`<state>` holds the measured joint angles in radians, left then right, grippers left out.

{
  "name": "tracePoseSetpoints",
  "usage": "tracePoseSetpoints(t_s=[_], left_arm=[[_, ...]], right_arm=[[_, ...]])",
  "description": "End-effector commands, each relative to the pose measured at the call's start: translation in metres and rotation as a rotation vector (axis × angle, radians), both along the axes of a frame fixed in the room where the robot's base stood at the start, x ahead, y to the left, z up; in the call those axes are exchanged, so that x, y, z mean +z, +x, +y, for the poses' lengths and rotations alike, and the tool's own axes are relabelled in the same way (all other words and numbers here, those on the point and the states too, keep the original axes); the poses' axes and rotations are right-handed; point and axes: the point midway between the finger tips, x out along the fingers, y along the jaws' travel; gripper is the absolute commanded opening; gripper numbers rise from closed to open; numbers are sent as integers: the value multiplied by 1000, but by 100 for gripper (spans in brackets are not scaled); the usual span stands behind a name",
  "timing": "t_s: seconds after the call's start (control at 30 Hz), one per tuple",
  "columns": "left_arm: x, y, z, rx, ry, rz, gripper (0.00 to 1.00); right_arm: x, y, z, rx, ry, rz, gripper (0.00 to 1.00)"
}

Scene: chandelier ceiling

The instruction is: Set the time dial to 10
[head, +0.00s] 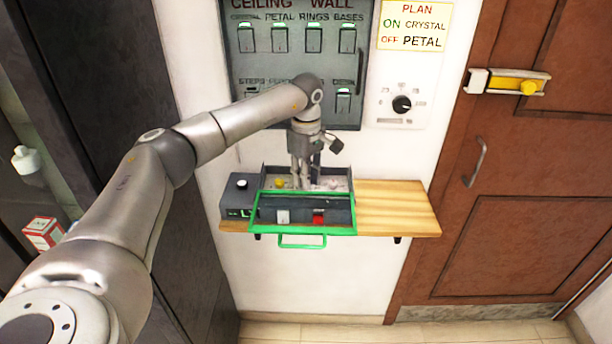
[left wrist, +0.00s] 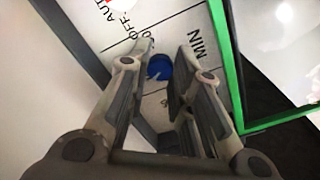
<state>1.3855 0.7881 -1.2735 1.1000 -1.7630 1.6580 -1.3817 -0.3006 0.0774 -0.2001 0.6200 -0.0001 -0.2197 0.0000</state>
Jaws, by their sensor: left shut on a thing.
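The blue dial (left wrist: 159,67) sits on a white panel with black lettering in the left wrist view, close to the word MIN. I take it to be the time dial; its pointer setting is not readable. My left gripper (head: 301,184) reaches down into the open box (head: 244,212) on the shelf. In the left wrist view the fingers of my left gripper (left wrist: 166,52) stand on both sides of the blue dial, shut on it. In the head view the gripper hides the dial. My right gripper is not in view.
The box's green-framed lid (head: 304,233) hangs open at the front; a yellow knob (head: 280,183) is inside. The wooden shelf (head: 398,208) is bare at right. A grey switch panel (head: 292,58), a black wall knob (head: 402,104) and a brown door (head: 520,190) are around.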

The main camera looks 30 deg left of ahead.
Motion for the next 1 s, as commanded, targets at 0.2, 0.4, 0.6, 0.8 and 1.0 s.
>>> tracePoseSetpoints(t_s=[0.2, 0.4, 0.6, 0.8, 1.0], left_arm=[[2, 1, -1, -11, -4, -6, 0], [2, 1, -1, -10, -4, -6, 0], [2, 1, -1, -10, -2, -5, 40], [1, 0, 0, -10, -1, -2, 42], [5, 1, 0, -10, -1, -3, 42]], right_arm=[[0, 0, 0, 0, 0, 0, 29], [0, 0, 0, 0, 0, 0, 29], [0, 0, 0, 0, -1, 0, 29], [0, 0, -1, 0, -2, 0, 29], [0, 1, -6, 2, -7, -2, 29]])
